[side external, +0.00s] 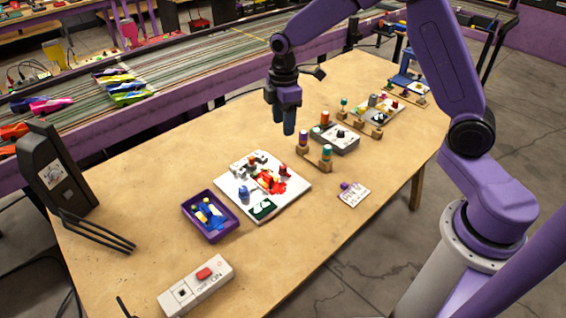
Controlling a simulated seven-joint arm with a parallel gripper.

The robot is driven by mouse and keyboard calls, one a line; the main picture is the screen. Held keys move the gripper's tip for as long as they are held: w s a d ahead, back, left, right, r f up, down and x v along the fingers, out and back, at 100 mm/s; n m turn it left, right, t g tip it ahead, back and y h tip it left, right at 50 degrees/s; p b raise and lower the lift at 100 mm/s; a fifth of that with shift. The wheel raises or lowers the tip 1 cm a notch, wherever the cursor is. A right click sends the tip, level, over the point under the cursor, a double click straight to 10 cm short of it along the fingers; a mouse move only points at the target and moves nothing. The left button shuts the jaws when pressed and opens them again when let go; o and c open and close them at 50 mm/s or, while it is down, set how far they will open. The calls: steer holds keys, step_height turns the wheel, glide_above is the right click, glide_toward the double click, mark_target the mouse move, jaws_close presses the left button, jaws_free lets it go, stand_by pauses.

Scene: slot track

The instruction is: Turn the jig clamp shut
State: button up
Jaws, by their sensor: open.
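A white board (232,187) lies on the table left of centre and looks like the jig. A red piece (270,183) lies on it among small grey, dark and blue fittings. Which fitting is the clamp, and how far it is turned, is too small to tell. My gripper (284,131) hangs fingers down above the table, beyond and to the right of the board in the picture. It is open and empty, apart from the board, with a small gap between its blue fingers.
A grey box with a black knob (340,132) and wooden racks with coloured pegs (315,159) stand right of the board. A purple tray (231,232), a button box (197,285) and a small card (354,195) lie nearer. A dark upright device (57,172) stands left. Slot track (190,75) runs behind.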

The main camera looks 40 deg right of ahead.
glide_toward(283, 166)
step_height(283, 166, down, 8)
steer(key=shift+f, duration=0.25)
stand_by(0.5)
jaws_close()
